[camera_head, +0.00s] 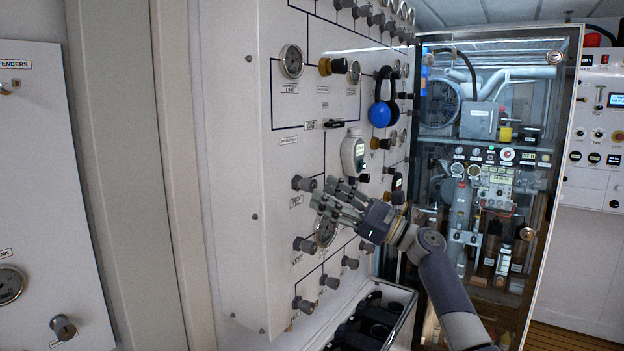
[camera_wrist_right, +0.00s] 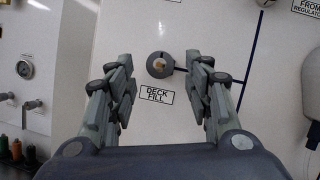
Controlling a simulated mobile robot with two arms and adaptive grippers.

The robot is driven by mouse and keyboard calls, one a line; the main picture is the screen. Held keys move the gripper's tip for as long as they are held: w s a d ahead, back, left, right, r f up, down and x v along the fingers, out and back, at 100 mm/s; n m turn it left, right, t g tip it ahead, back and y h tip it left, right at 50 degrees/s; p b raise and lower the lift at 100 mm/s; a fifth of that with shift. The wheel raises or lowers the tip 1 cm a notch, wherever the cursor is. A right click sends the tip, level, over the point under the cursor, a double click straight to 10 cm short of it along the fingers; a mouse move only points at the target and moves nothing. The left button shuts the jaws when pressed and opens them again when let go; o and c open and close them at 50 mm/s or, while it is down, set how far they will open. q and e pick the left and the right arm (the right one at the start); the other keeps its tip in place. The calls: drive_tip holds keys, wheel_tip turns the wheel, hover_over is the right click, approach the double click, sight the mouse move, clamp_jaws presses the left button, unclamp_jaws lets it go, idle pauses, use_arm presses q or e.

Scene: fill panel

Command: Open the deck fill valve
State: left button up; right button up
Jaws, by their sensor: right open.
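The deck fill valve is a dark grey round knob (camera_wrist_right: 160,65) with a brass-coloured centre, on the white panel (camera_wrist_right: 140,25). Its "DECK FILL" label (camera_wrist_right: 157,95) sits just below it. In the head view, the knob (camera_head: 304,184) appears at the panel's left side, just left of my fingertips. My right gripper (camera_head: 336,196) is open and empty in front of the panel. In the wrist view, its fingers (camera_wrist_right: 162,80) stand either side of the knob's position, with visible gaps on both sides. Whether the fingertips reach the knob's depth is unclear. My left gripper is out of view.
A white handheld device (camera_head: 352,155) hangs right of the knob, above my gripper. A dark bin (camera_head: 375,318) stands under the panel.

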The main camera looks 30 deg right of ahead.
sight(314, 187)
drive_tip(key=p+x, duration=0.1)
drive_tip(key=x, duration=0.3)
drive_tip(key=shift+r, duration=0.1)
drive_tip(key=shift+w+a, duration=0.15)
drive_tip(key=shift+w, duration=0.2)
drive_tip(key=c, duration=1.1)
